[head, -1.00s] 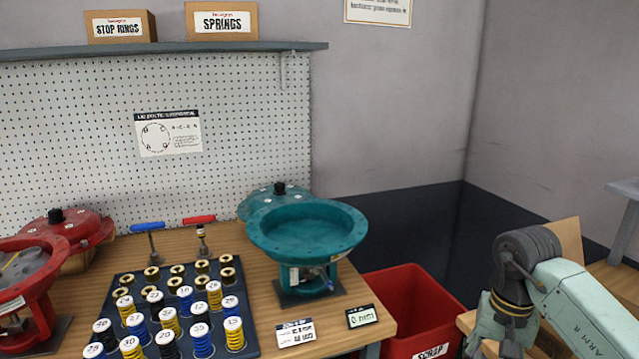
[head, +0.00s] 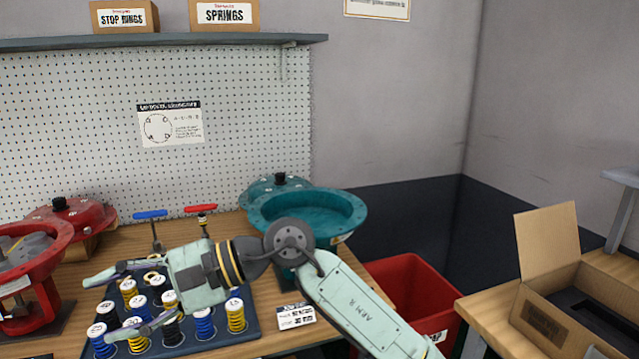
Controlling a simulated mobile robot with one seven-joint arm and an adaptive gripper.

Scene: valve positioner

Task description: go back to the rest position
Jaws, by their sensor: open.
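My gripper (head: 112,302) is open, its two fingers spread toward the left above the spring tray. Nothing shows between the fingers. My arm reaches in from the lower right, across the front of the teal actuator housing, and hides part of the tray, the housing's stand and the bench. The tray (head: 262,346) is dark blue and holds several numbered yellow, blue and black springs (head: 236,315). The teal housing (head: 318,212) stands open at the bench's right end, with its teal lid (head: 262,188) behind it.
A red housing (head: 30,262) and red lid (head: 72,213) stand at left. Blue (head: 150,214) and red (head: 200,208) T-handled tools stand behind the tray. A red scrap bin (head: 418,290) is right of the bench. An open cardboard box (head: 545,322) sits on the right-hand table.

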